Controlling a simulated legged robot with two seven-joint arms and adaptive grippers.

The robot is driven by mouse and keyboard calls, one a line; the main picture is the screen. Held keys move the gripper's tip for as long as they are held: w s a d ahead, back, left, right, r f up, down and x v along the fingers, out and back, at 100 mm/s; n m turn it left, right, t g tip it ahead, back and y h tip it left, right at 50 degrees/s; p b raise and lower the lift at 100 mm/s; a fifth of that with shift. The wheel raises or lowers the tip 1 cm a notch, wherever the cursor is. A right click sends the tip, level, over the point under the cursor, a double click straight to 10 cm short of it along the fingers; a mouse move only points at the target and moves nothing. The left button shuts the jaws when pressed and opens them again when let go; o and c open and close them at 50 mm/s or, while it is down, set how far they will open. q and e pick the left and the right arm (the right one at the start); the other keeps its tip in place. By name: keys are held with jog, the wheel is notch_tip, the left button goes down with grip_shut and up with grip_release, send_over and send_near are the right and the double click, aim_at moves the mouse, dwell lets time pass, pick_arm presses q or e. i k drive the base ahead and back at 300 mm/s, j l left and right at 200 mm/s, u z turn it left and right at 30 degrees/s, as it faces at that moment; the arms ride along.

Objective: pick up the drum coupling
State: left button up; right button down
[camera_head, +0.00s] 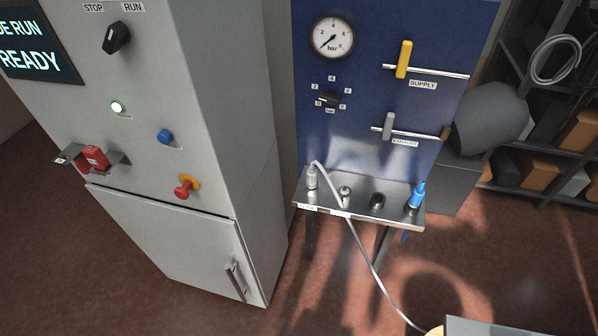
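A small metal shelf (361,208) juts out below the blue panel and holds several fittings. A grey coupling (312,178) stands upright at its left end, with a pale hose (366,257) looping over the shelf and down to the lower right. A blue coupling (417,194) stands slightly tilted at the right end. A short metal fitting (345,193) and a dark fitting (377,201) stand between them. I cannot tell for sure which is the drum coupling, as the shelf labels are too small to read. Neither of my grippers is in view.
The blue panel (360,120) carries a pressure gauge (332,38), a yellow supply handle (404,58) and a grey handle (388,126). A grey cabinet (205,130) stands at left. Dark shelving (520,190) is at right. A grey box (490,326) edges in at bottom right.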

aim_at(311, 181)
jog(key=j+z, duration=0.2)
jog(key=z, duration=0.2)
jog(key=i+j+z, duration=0.1)
jog(key=z, duration=0.3)
jog(key=j+z, duration=0.4)
jog(key=z, duration=0.45)
jog(key=l, duration=0.05)
